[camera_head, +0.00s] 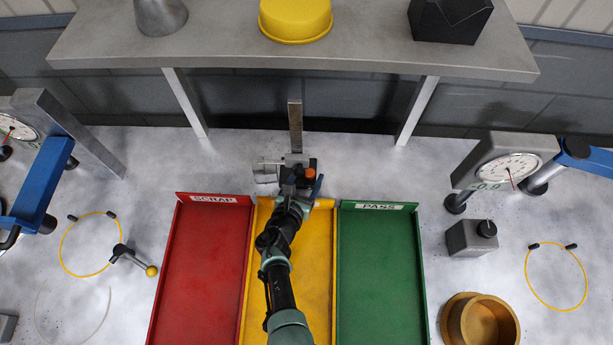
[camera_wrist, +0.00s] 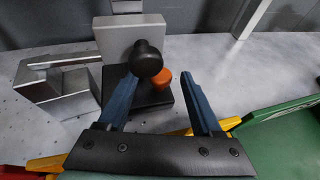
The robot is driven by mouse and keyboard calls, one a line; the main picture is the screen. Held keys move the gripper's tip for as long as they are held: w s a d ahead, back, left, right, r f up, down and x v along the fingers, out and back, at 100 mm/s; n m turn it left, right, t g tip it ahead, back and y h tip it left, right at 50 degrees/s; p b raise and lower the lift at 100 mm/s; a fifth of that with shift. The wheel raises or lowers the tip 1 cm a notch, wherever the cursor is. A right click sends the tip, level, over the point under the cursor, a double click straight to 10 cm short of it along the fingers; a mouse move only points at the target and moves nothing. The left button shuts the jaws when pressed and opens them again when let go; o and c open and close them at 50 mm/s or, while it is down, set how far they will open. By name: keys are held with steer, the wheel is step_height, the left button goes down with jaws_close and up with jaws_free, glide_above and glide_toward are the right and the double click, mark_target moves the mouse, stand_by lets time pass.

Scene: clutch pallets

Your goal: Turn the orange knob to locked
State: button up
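The orange knob (camera_wrist: 163,78) shows in the wrist view low on a dark block, partly hidden behind a round black knob (camera_wrist: 147,59) on a grey plate (camera_wrist: 120,35). In the head view the orange knob (camera_head: 309,174) is a small spot at the far end of my arm. My gripper (camera_wrist: 158,80) is open, its two blue fingers pointing at the fixture. In the head view my gripper (camera_head: 299,185) is at the fixture's near side, mostly hidden by my wrist.
Red (camera_head: 203,270), yellow (camera_head: 318,262) and green (camera_head: 380,270) trays lie below the fixture. A metal block (camera_wrist: 60,90) stands left of it. A raised shelf (camera_head: 300,55) spans the back. Dial gauges (camera_head: 511,168) stand at the sides.

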steer(key=p+v, duration=0.3)
steer(key=v, duration=1)
